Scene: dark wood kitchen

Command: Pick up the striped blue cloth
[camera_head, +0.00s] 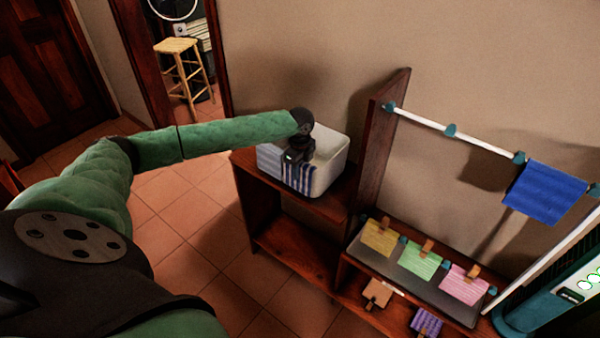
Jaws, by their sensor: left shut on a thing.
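The striped blue cloth (299,178), blue and white, hangs in the white basket (333,163) on the wooden shelf. My left gripper (298,160) is at the basket, above the cloth, and is shut on the cloth's top edge. The lower part of the cloth shows against the basket's front side; I cannot tell whether it touches the basket floor. My right gripper is not in view.
A tall wooden panel (380,140) stands just right of the basket. A white rail (470,142) holds a plain blue cloth (545,193). Yellow (380,238), green (419,260) and pink (463,286) cloths lie with wooden clips on the lower shelf. Tiled floor (185,215) is clear at left.

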